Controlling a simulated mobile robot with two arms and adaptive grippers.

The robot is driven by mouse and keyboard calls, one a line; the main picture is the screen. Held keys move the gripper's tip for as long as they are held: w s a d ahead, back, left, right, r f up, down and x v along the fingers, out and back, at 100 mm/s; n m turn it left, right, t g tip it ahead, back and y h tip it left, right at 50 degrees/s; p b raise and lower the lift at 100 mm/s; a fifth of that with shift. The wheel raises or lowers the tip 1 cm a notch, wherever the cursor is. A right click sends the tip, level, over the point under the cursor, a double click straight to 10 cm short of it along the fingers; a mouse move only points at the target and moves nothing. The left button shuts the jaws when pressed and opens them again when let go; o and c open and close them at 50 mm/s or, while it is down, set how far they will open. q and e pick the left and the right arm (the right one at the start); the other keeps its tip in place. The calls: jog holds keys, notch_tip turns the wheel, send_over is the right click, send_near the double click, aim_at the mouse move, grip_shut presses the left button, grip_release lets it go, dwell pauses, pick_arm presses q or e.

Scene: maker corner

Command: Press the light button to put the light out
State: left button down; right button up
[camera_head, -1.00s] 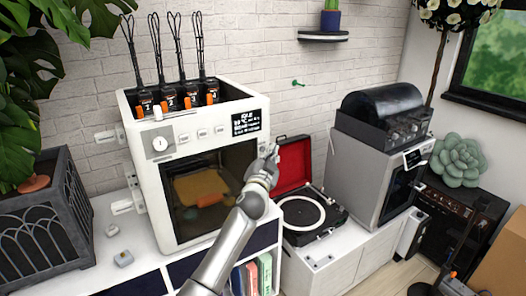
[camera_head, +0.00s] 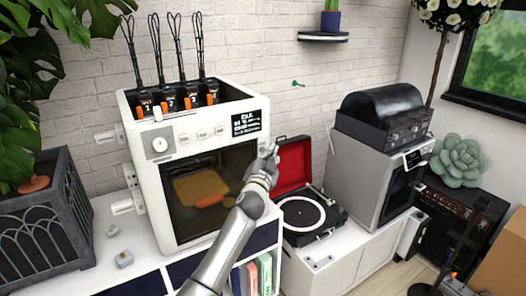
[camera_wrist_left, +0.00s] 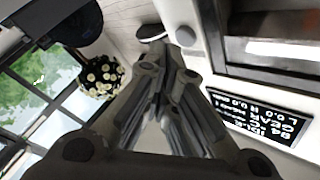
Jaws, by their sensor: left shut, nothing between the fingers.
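The white box-shaped machine (camera_head: 150,190) stands on the white cabinet, with a dark front window (camera_head: 208,190). The button labels are too small to read, so I cannot tell which is the light button. My left gripper (camera_head: 269,153) is shut and empty at the machine's right front edge, below the display. In the left wrist view its fingers (camera_wrist_left: 155,105) are together, beside the upside-down display (camera_wrist_left: 268,122). My right gripper is not in view.
A black record player (camera_head: 305,212) with a red open lid stands right of my left gripper. Farther right is a grey machine (camera_head: 370,175) with a dark cover. Several tools with black cables stand in the white machine's top. A planter (camera_head: 45,225) is at left.

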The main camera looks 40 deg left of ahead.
pick_arm(q)
jog(key=shift+a, duration=0.1)
dwell(0.4)
jog(key=shift+w+a, duration=0.15)
jog(key=shift+a, duration=0.3)
dwell(0.4)
jog(key=shift+s+d, duration=0.2)
jog(key=shift+d, duration=0.35)
jog(key=shift+s+d, duration=0.4)
jog(key=shift+d, duration=0.5)
jog(key=shift+s+d, duration=0.35)
jog(key=shift+d, duration=0.6)
jog(key=shift+s+d, duration=0.4)
jog(key=shift+d, duration=0.5)
